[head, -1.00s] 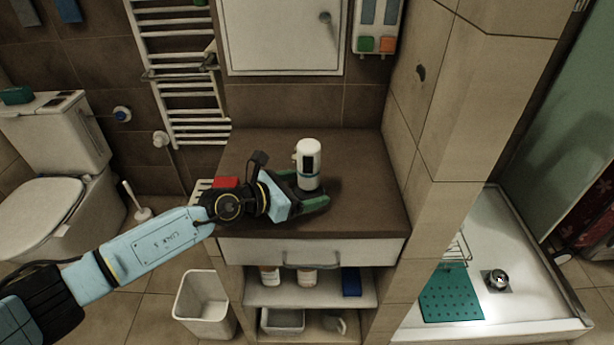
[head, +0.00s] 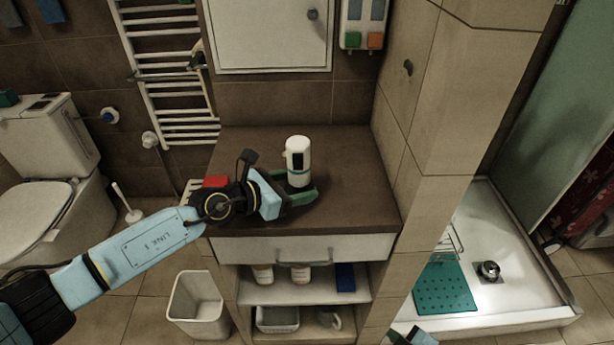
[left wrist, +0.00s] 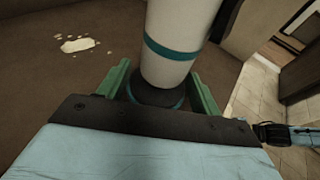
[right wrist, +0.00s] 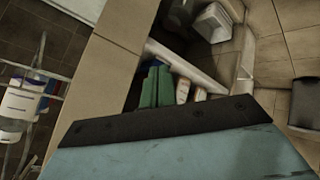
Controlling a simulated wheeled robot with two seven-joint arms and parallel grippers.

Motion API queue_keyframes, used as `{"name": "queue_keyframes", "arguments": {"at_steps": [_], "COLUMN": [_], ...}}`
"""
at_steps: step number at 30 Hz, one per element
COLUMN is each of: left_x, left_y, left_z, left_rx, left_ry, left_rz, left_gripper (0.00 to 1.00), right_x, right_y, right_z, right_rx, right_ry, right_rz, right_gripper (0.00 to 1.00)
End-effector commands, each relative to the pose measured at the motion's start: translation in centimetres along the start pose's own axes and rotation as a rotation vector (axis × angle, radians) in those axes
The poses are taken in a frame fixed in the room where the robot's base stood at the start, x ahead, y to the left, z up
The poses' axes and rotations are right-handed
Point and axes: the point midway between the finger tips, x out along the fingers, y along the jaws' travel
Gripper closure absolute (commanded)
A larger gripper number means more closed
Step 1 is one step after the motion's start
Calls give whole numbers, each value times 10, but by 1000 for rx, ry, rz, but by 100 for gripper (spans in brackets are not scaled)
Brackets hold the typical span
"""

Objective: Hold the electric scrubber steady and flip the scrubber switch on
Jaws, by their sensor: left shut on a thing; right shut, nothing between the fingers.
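The electric scrubber (head: 298,160) is a white upright cylinder with a dark panel, a teal band and a dark base, standing on the brown counter. It also fills the upper middle of the left wrist view (left wrist: 178,40). My left gripper (head: 302,192) is shut on the scrubber low down, with one green finger on each side of its dark base. No switch can be made out in these views. My right gripper (right wrist: 157,87) is shut and empty. In the head view only a bit of it shows at the bottom edge, well below and right of the scrubber.
The counter (head: 350,200) has free room right of the scrubber. A red item (head: 215,182) lies at its left edge. A drawer and shelves with bottles are below. A tiled wall column (head: 430,130) stands to the right. A pale patch (left wrist: 77,45) shows on the counter.

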Motion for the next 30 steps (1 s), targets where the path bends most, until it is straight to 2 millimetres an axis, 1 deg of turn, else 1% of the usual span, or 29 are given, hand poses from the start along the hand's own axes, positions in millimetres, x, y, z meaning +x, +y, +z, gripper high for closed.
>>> {"name": "queue_keyframes", "arguments": {"at_steps": [1,2,3,5,6,8,9,11,12,14,15,18,21,25,27,30], "left_x": [0,0,0,0,0,0,0,0,0,0,0,0,0,0,0,0], "left_y": [0,0,0,0,0,0,0,0,0,0,0,0,0,0,0,0], "left_z": [-1,-1,-1,-1,-1,-1,-1,-1,-1,-1,-1,-1,-2,-2,-2,-2], "left_rx": [-1,-1,-1,-1,-1,-1,-1,-1,-1,-1,-1,-2,-2,-2,-2,-2], "left_ry": [2,2,2,2,2,2,2,2,2,2,2,3,3,3,3,3], "left_rz": [0,0,0,0,0,0,0,0,0,0,0,0,0,0,0,-1], "left_gripper": [48,48,48,48,48,48,48,48,48,48,48,48,48,48,48,48], "right_x": [-2,-4,-8,-17,-24,-37,-46,-62,-74,-91,-103,-135,-164,-195,-206,-216], "right_y": [15,22,30,40,47,54,59,66,72,79,84,97,107,116,118,120], "right_z": [-32,-51,-76,-111,-135,-167,-188,-217,-235,-261,-276,-310,-337,-359,-366,-372], "right_rx": [-70,-109,-163,-243,-294,-368,-417,-488,-535,-605,-650,-756,-843,-923,-948,-970], "right_ry": [79,125,182,266,320,393,438,496,531,574,598,641,667,687,692,695], "right_rz": [18,27,40,60,75,95,110,133,150,176,195,245,298,353,373,392], "right_gripper": [100,100,100,100,100,100,100,100,100,100,100,100,100,100,100,100]}}
